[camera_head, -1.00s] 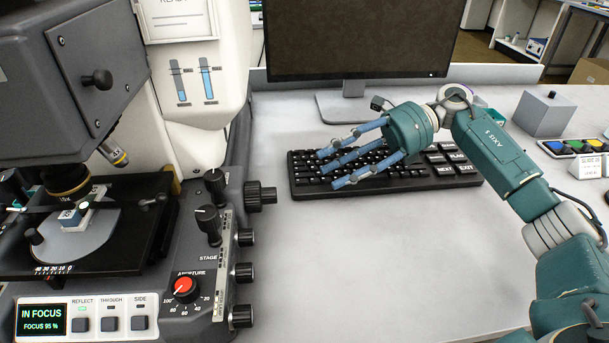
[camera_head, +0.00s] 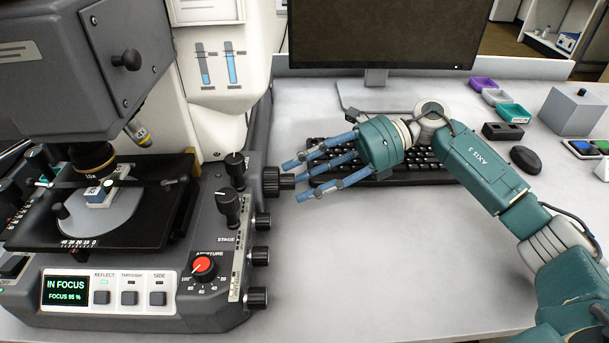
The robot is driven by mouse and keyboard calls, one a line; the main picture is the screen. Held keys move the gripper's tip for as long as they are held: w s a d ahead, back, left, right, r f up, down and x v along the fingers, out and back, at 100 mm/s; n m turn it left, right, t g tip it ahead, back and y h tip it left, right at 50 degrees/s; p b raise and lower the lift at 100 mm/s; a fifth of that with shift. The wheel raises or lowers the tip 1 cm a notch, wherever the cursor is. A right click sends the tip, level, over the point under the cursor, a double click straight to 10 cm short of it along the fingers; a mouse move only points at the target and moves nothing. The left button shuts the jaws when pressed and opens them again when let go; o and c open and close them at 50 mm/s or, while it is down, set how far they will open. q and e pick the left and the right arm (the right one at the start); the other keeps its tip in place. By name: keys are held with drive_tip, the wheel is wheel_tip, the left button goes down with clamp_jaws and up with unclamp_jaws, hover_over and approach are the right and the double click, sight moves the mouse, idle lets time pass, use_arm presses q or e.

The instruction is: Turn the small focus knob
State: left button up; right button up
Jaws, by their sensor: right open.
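The focus knob is a black stepped pair on the right flank of the microscope: a wide ribbed knob (camera_head: 271,181) and a small focus knob (camera_head: 287,181) sticking out from it to the right. My right gripper (camera_head: 296,180) has three blue fingers spread open and pointing left. Its fingertips are at the small knob's outer end, one above it and one below it in the picture. I cannot tell whether any finger touches the knob. The display panel (camera_head: 66,290) reads "IN FOCUS" and "FOCUS 95 %". My left gripper is not in view.
Stage knobs (camera_head: 259,256) line the microscope's side below the focus knob. A keyboard (camera_head: 430,168) lies behind and under my right gripper, in front of the monitor (camera_head: 385,35). A mouse (camera_head: 525,160) and small trays (camera_head: 514,113) are on the right. The front table is clear.

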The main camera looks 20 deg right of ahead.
clamp_jaws()
drive_tip(key=shift+f+m, duration=0.15)
drive_tip(key=shift+m, duration=0.25)
drive_tip(key=shift+f+g, duration=0.1)
drive_tip(key=shift+g, duration=0.3)
unclamp_jaws()
drive_tip(key=shift+d, duration=0.1)
drive_tip(key=v, duration=1.2)
drive_tip(key=shift+s+f, duration=0.1)
drive_tip(key=shift+f, duration=0.05)
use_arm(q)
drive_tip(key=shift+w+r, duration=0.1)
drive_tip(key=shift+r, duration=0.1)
